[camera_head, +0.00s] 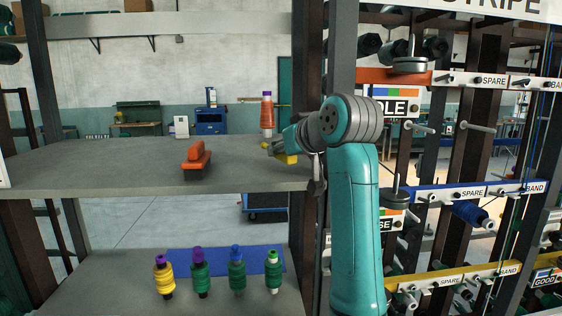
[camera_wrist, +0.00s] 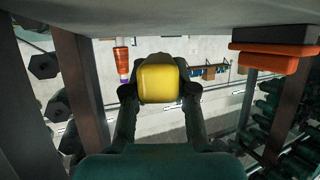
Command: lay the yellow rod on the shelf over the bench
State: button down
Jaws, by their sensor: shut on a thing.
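The yellow rod (camera_head: 291,159) shows as a small piece under my gripper (camera_head: 275,149), at the right end of the grey shelf (camera_head: 100,168). In the wrist view the rod's blunt yellow end (camera_wrist: 158,80) sits between the two fingers of my gripper (camera_wrist: 158,98), which is shut on it. Most of the rod's length is hidden. The shelf's grey surface (camera_wrist: 180,14) fills the top of the wrist view. I cannot tell whether the rod touches the shelf. The bench (camera_head: 120,285) lies below the shelf.
An orange block-like tool (camera_head: 197,160) lies mid-shelf. An orange spool with a purple top (camera_head: 266,115) stands close behind my gripper. Several spools stand by a blue mat (camera_head: 215,258) on the bench. A dark post (camera_head: 308,75) rises by my arm. The shelf's left part is clear.

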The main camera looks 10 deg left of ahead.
jog(key=shift+f, duration=1.45)
jog(key=c, duration=0.9)
grip_release()
jog(key=shift+f, duration=0.1)
jog(key=shift+c, duration=0.2)
jog(key=shift+s+d+r, duration=0.15)
jog(key=shift+r, duration=0.05)
jog(key=v, duration=1.1)
jog(key=shift+s+d+r, duration=0.15)
jog(key=shift+s+r, duration=0.05)
